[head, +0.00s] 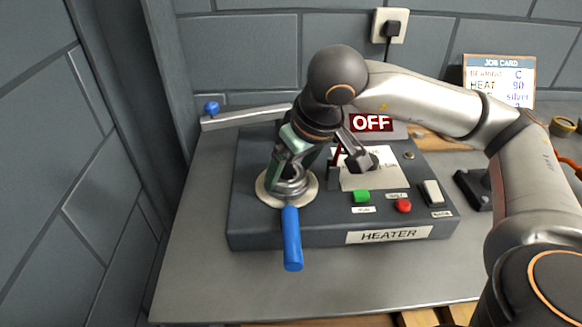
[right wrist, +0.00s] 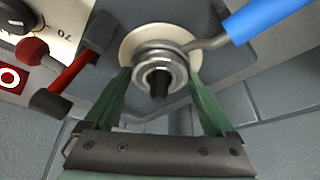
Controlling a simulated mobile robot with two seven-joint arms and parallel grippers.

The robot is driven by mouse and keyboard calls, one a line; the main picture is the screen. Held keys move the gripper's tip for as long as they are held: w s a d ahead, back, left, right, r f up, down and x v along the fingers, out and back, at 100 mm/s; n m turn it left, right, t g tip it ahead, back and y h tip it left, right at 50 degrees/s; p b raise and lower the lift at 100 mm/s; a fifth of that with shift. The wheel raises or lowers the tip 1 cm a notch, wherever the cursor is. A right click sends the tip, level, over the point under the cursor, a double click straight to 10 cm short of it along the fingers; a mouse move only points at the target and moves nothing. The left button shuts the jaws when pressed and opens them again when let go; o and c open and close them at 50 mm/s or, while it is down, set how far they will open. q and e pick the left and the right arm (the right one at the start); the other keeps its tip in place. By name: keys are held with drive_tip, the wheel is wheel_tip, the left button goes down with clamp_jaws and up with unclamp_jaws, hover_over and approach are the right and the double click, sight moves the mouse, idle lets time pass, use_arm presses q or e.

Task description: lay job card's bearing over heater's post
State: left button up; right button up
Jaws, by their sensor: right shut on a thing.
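My right gripper (head: 287,182) is at the round pale plate on the left of the dark grey heater (head: 300,232). Its green fingers, also in the right wrist view (right wrist: 160,72), are shut on a silver ring-shaped bearing (right wrist: 178,76). The heater's dark post (right wrist: 160,84) shows inside the ring's hole; I cannot tell how far down the ring sits. A grey rod with a blue handle (head: 292,238) reaches to the rings there. The job card (head: 498,80) at the back right reads bearing C, heat 90, silver. My left gripper is out of view.
The heater's red sign reads OFF (head: 371,123). A green button (head: 362,196), a red button (head: 403,205) and a white rocker switch (head: 432,192) are on its top. A bar with a blue knob (head: 211,108) lies behind. Bench at the front left is clear.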

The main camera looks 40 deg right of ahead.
drive_tip(key=shift+f+b, duration=0.15)
drive_tip(key=shift+b, duration=0.2)
idle(0.7)
drive_tip(key=o, duration=1.4)
